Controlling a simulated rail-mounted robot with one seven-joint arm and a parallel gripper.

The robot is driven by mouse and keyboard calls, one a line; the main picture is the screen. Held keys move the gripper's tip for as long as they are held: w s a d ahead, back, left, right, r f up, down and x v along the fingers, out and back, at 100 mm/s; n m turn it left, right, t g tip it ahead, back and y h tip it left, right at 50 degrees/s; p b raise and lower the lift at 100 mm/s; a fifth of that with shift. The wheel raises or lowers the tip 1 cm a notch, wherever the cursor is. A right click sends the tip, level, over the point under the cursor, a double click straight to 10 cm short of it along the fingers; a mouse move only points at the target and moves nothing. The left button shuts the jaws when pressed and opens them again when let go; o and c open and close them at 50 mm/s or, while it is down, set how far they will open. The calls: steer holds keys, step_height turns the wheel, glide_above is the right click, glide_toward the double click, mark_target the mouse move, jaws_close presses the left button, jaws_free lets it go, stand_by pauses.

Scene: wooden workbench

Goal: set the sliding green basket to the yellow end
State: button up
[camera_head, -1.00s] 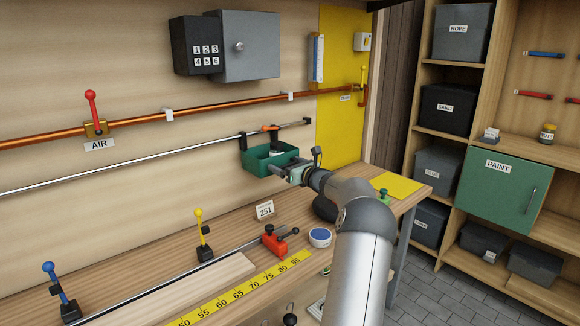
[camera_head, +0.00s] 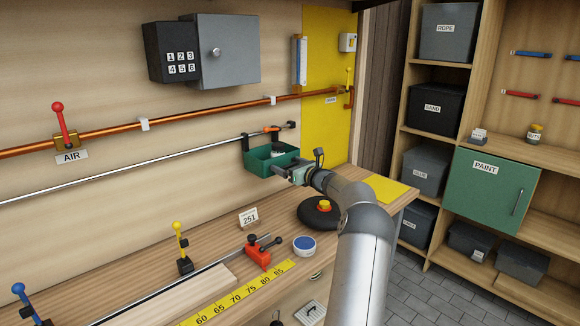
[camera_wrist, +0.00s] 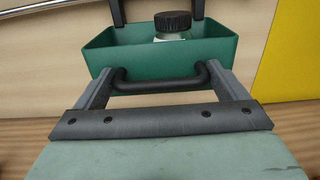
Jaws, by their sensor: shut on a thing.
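The green basket (camera_head: 262,163) hangs by black hangers from the metal rail (camera_head: 130,165) on the back wall, close to the rail's right end, where the yellow panel (camera_head: 322,125) is. In the wrist view the basket (camera_wrist: 215,55) holds a jar with a black lid (camera_wrist: 173,21). Its black handle (camera_wrist: 160,84) faces me. My gripper (camera_head: 284,172) is at the basket's front, with its fingers at both ends of the handle and shut on it. A short gap at most shows between the right hanger and the rail's dark end piece (camera_head: 291,125).
A copper pipe (camera_head: 200,116) with a red lever (camera_head: 59,119) runs above the rail.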

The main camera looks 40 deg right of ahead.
steer(key=o, duration=1.1)
steer(key=shift+s, duration=0.1)
steer(key=shift+c, duration=0.2)
steer(key=s+b, duration=0.2)
steer(key=s, duration=1.5)
steer(key=shift+s+a, duration=0.25)
steer(key=shift+a, duration=0.05)
